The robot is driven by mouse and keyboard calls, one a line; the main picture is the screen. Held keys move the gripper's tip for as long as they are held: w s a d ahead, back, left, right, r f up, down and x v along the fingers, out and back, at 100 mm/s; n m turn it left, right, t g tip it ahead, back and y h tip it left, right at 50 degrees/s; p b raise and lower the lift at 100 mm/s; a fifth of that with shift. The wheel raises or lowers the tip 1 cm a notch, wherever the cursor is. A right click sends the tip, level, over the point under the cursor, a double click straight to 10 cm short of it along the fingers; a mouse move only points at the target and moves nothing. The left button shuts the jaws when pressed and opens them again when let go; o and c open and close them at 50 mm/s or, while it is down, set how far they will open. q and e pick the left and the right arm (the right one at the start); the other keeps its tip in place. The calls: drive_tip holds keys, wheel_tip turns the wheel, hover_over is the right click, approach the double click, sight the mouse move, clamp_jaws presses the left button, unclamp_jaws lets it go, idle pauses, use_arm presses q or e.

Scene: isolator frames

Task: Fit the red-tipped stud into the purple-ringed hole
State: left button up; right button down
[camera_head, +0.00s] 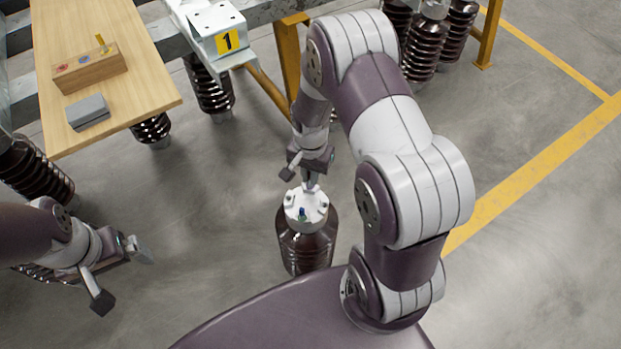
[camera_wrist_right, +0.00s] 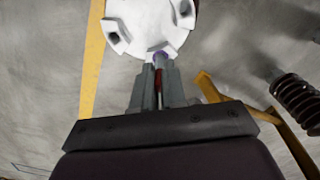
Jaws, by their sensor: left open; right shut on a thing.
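My right gripper (camera_head: 310,185) is shut on the red-tipped stud (camera_wrist_right: 159,88), whose red part shows between the fingers in the wrist view. The fingers (camera_wrist_right: 160,80) point at the rim of the white cap (camera_head: 306,222) on a brown ribbed insulator (camera_head: 308,252). A purple ring (camera_wrist_right: 160,54) shows at the cap's edge, right at the fingertips. I cannot tell whether the stud's lower end is inside the hole; the fingers hide it. My left gripper (camera_head: 125,273) is open and empty at the lower left.
A wooden table (camera_head: 140,75) at the upper left carries a wooden block (camera_head: 90,70) with colour-marked spots and an upright yellow stud (camera_head: 100,40), plus a grey block (camera_head: 88,112). A bracket marked 1 (camera_head: 225,40) and other insulators (camera_head: 210,90) stand behind.

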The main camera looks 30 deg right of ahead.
drive_tip(key=shift+f, duration=0.8)
drive_tip(key=shift+r, duration=0.15)
use_arm(q)
drive_tip(key=shift+f, duration=0.3)
use_arm(e)
drive_tip(key=shift+f, duration=0.2)
drive_tip(key=c, duration=1.2)
unclamp_jaws()
